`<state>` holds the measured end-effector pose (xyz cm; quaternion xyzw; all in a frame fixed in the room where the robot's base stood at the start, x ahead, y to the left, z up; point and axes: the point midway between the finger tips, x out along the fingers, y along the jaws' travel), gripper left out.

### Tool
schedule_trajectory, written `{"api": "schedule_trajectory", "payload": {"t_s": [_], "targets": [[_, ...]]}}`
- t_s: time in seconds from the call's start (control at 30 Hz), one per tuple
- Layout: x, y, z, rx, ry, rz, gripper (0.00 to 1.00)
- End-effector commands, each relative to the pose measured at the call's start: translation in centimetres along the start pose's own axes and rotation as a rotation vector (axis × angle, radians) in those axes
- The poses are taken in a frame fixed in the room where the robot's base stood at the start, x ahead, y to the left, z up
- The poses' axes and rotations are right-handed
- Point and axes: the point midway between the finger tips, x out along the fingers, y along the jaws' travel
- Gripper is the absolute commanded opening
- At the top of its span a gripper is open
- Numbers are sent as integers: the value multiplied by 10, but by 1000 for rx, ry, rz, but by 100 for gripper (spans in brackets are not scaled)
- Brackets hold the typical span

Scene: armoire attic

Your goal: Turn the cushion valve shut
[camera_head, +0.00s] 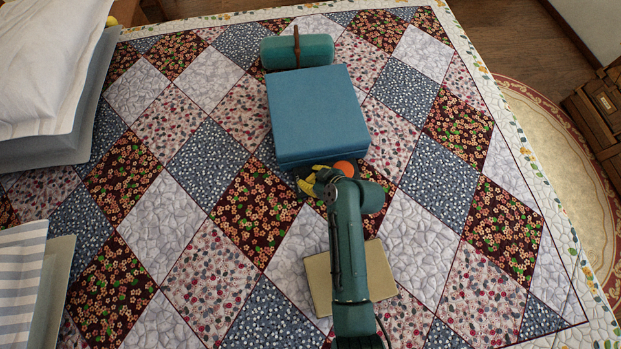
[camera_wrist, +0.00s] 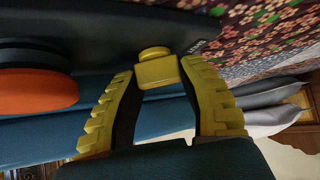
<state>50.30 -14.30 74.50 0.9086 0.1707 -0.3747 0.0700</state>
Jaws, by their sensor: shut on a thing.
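In the wrist view, the cushion valve appears as a small yellow block (camera_wrist: 157,72) with a rounded cap, on a dark panel (camera_wrist: 110,35). My gripper (camera_wrist: 160,78) has its ridged yellow fingers closed on either side of this block. In the head view, my gripper (camera_head: 312,180) is at the front edge of a blue box-shaped cushion (camera_head: 310,105), near its lower left part. An orange round knob (camera_head: 345,168) lies just right of the fingers. It also shows in the wrist view (camera_wrist: 40,92). The valve itself is hard to make out in the head view.
A teal roll (camera_head: 285,53) with a brown strap lies behind the blue cushion. A beige flat block (camera_head: 318,285) lies partly under my arm on the patchwork quilt (camera_head: 190,270). Pale pillows (camera_head: 50,60) stand at the left. The quilt right of the cushion is clear.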

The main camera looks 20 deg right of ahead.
Motion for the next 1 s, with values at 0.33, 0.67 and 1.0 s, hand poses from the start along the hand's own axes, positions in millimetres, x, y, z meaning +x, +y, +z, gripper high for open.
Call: {"api": "schedule_trajectory", "payload": {"t_s": [0.33, 0.67, 1.0], "targets": [[3, -1, 6, -102, -7, -107, 4], [2, -2, 6, -121, -10, -127, 5], [2, -2, 5, -121, -9, -126, 62]]}}
